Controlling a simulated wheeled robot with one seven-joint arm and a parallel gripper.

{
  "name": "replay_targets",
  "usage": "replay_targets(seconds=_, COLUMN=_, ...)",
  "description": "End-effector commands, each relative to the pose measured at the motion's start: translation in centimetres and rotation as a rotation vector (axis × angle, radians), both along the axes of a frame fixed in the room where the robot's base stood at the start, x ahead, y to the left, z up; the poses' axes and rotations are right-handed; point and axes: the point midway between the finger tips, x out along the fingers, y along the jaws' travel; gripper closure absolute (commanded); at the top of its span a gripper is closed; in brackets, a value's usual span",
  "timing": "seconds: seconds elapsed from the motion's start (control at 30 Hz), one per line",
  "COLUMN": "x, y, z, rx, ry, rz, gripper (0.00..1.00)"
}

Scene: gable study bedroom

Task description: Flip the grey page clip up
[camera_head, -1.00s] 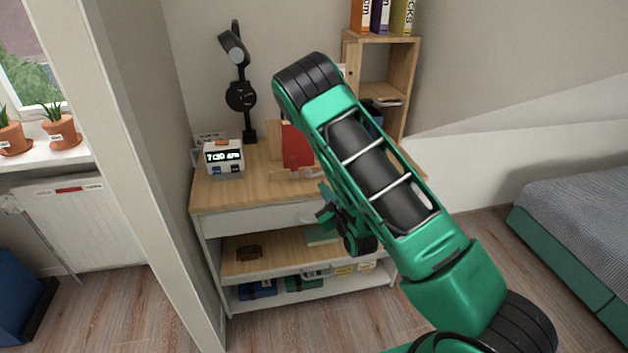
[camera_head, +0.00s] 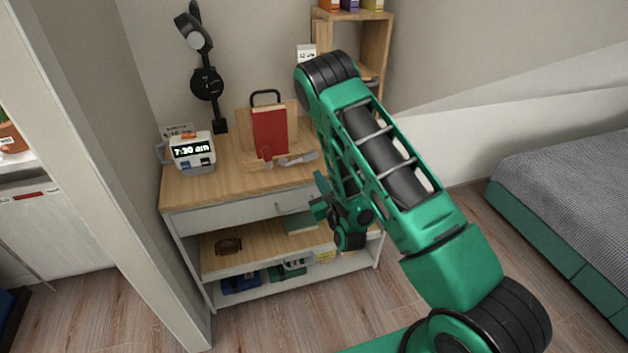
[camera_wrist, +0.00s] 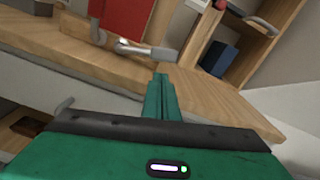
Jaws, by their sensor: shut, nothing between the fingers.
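The grey page clip (camera_head: 299,158) is at the foot of the wooden book stand (camera_head: 243,128) on the desk, lying low and pointing right. It also shows in the wrist view (camera_wrist: 148,49), above and slightly left of the fingertips. My gripper (camera_head: 320,198) is in front of the desk's front edge, to the right of and lower than the grey clip in the head view. In the wrist view its fingers (camera_wrist: 160,78) are together, empty and apart from the clip.
The alarm clock (camera_head: 193,150) and black lamp (camera_head: 207,85) stand on the left of the desk (camera_head: 205,186). A wooden shelf unit (camera_head: 376,45) rises at the back right. A drawer handle (camera_head: 294,207) projects below the desktop edge, near my gripper.

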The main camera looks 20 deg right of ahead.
Motion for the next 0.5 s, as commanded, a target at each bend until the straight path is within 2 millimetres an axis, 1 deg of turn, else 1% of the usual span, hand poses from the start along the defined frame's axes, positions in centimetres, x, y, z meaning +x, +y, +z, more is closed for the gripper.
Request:
replay_targets(seconds=0.03, x=1.0, y=-0.1, z=0.0, rx=0.003, ry=-0.003, rz=-0.002, gripper=1.00)
replay_targets(seconds=0.1, x=2.3, y=-0.2, z=0.0, rx=0.002, ry=-0.003, rz=-0.003, gripper=1.00)
replay_targets(seconds=0.3, x=5.5, y=-0.5, z=0.0, rx=0.002, ry=-0.002, rz=-0.007, gripper=1.00)
replay_targets(seconds=0.5, x=7.1, y=-0.6, z=-0.1, rx=0.002, ry=0.000, rz=-0.006, gripper=1.00)
